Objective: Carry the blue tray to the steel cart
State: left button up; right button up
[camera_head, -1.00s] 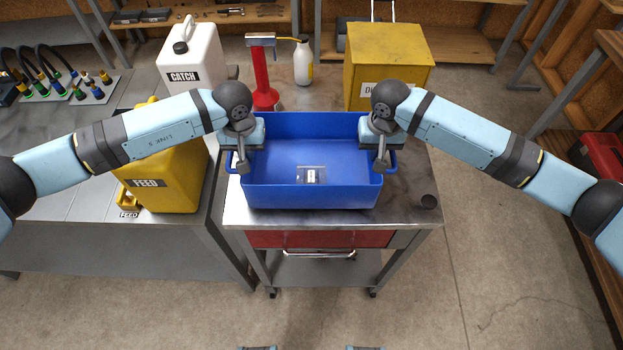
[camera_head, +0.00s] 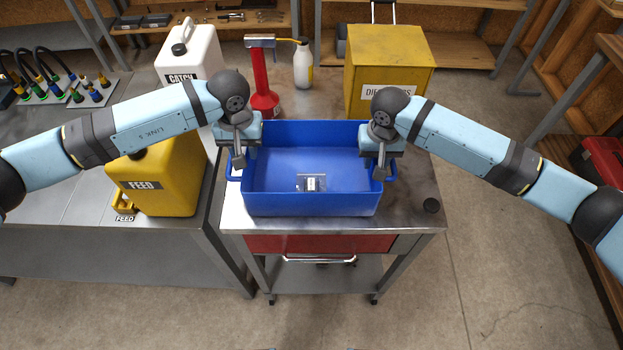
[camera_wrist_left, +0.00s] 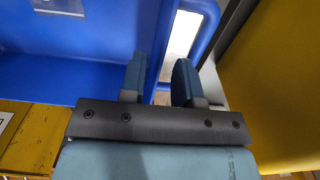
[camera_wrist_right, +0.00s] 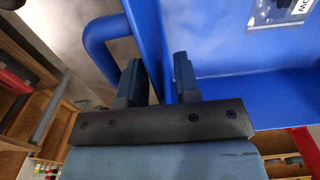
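The blue tray (camera_head: 310,203) rests on the steel cart's top (camera_head: 408,205), level. Finger contact is hard to judge.
A yellow FEED can (camera_head: 165,180) stands on the bench left of the cart. A red pump (camera_head: 263,80), white bottle (camera_head: 303,65) and yellow box (camera_head: 388,70) stand behind the tray. Floor is clear on the right.

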pick_arm(q)
notch_tip(320, 180, up, 8)
jog(key=shift+f, duration=0.1)
pick_arm(e)
jog(key=shift+r, duration=0.1)
notch_tip(320, 180, up, 12)
jog(key=shift+f, duration=0.1)
dwell(0.7)
